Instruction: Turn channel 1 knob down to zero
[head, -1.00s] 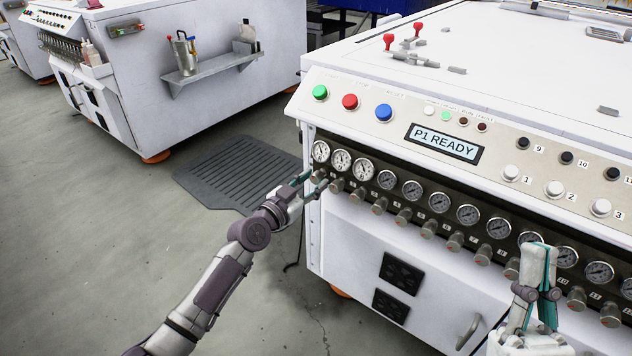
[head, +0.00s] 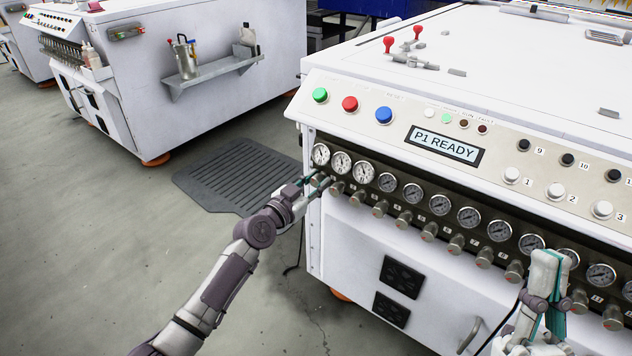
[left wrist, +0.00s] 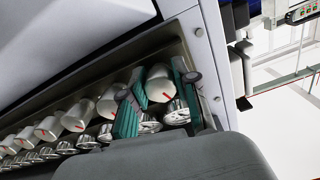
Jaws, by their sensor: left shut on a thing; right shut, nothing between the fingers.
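The channel 1 knob (head: 317,176) is the leftmost in the row of knobs under the gauges, mostly hidden by my left fingers in the head view. In the left wrist view it is a grey-white knob (left wrist: 160,84) with a red mark, at the right end of the row. My left gripper (head: 318,184) is shut on it; in the left wrist view its teal fingers (left wrist: 155,100) stand on either side of the knob. The channel 1 gauge (head: 320,154) sits just above; its needle is too small to read. My right gripper (head: 556,262) is shut and empty before the right-hand gauges.
Neighbouring knobs (head: 358,198) stand close on the right. The panel display (head: 445,145) reads "P1 READY". Green, red and blue buttons (head: 349,103) lie above the gauges. A dark mat (head: 235,175) lies on open floor to the left.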

